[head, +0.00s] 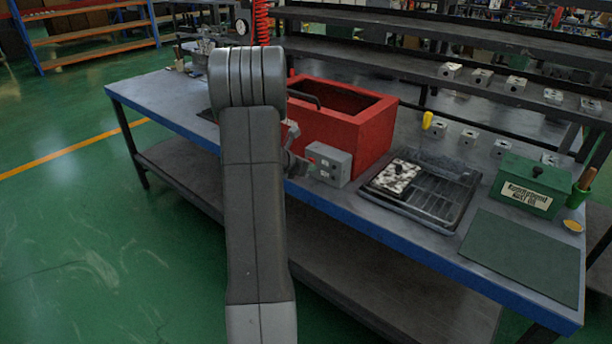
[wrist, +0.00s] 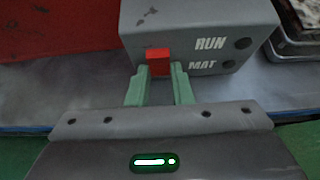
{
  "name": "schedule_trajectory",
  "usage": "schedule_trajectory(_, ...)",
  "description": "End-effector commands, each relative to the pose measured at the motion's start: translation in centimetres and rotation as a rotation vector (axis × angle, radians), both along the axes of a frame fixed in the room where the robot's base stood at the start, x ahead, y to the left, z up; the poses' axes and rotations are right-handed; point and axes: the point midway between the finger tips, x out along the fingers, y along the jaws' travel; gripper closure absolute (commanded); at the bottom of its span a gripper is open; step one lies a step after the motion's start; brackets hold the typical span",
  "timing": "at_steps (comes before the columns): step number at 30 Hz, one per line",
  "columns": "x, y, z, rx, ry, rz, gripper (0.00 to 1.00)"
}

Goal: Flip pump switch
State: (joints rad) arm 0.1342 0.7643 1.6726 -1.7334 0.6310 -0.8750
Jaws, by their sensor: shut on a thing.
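The pump switch box (head: 329,164) is a small grey box at the front edge of the bench, against the red tank (head: 372,134). In the wrist view the box (wrist: 205,22) shows the words RUN and MAT on its front. A red switch (wrist: 159,61) sticks out at the left of that front. My gripper (wrist: 160,73) has its two green fingertips closed on either side of the red switch. In the head view my arm hides part of the tank, and the fingertips are hard to make out.
A black tray with a rack (head: 433,196) and a mottled block (head: 394,177) lies right of the box. Further right are a green box (head: 527,187) and a dark green mat (head: 523,254). Several small metal blocks stand on the bench and the shelf behind.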

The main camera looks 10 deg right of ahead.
Motion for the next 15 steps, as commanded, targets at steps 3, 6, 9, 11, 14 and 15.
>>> schedule_trajectory(3, 0.04, 0.04, -0.66, -0.024, -0.021, 0.001, 1.0)
schedule_trajectory(6, 0.04, 0.07, -0.71, -0.045, -0.037, 0.001, 1.0)
schedule_trajectory(9, 0.03, 0.07, -0.8, -0.065, -0.053, 0.001, 1.0)
schedule_trajectory(11, 0.02, 0.09, -0.83, -0.077, -0.062, 0.001, 1.0)
schedule_trajectory(14, 0.01, 0.11, -0.93, -0.099, -0.079, 0.002, 1.0)
schedule_trajectory(15, 0.01, 0.11, -0.95, -0.107, -0.085, 0.002, 1.0)
